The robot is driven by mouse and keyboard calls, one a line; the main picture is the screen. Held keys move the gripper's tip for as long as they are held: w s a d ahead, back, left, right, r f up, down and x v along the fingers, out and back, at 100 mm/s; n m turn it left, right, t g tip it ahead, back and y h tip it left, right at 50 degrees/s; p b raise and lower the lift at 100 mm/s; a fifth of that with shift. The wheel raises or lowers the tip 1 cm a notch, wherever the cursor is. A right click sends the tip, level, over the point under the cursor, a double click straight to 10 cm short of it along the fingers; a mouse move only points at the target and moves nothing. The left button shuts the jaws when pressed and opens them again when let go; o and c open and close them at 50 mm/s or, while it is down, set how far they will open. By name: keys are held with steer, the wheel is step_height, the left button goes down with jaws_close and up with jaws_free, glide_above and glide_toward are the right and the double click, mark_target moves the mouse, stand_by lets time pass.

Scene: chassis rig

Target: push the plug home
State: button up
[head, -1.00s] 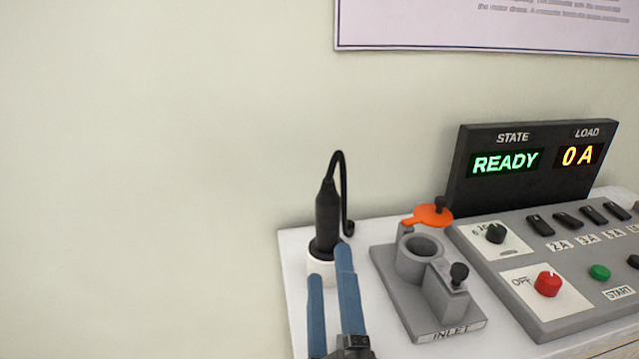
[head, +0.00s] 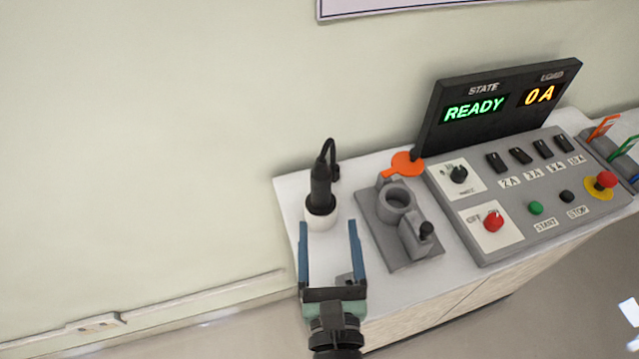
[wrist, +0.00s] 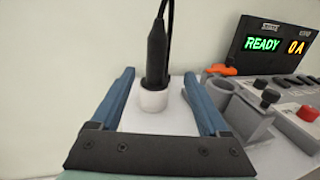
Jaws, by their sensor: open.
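The black plug (head: 321,187), with a cable looping from its top, stands upright in a white round holder (head: 321,217) at the table's left end. In the wrist view the plug (wrist: 157,55) is centred between the fingers, beyond them. My gripper (head: 327,226) is open and empty, just in front of the holder. The grey inlet (head: 397,201) is to the right of the plug, with its round socket open. Its orange cover (head: 407,164) is swung to the back, and a black-knobbed lever (head: 426,231) stands at its front.
A control panel (head: 483,250) with switches, knobs and a red emergency button (head: 606,181) fills the right. Its display (head: 500,103) reads READY and 0 A. The wall (head: 150,120) is close behind. White table top shows between holder and inlet.

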mark_target(322, 192)
steer(key=w+p, duration=0.1)
steer(key=w, duration=0.4)
steer(key=shift+w+a+r, duration=0.1)
steer(key=shift+w+a, duration=0.05)
steer(key=shift+w+a+p, duration=0.2)
steer(key=shift+w, duration=1.15)
steer(key=shift+w+a+p, duration=0.15)
steer(key=shift+w+a, duration=0.05)
steer(key=shift+w, duration=1.1)
jaws_close()
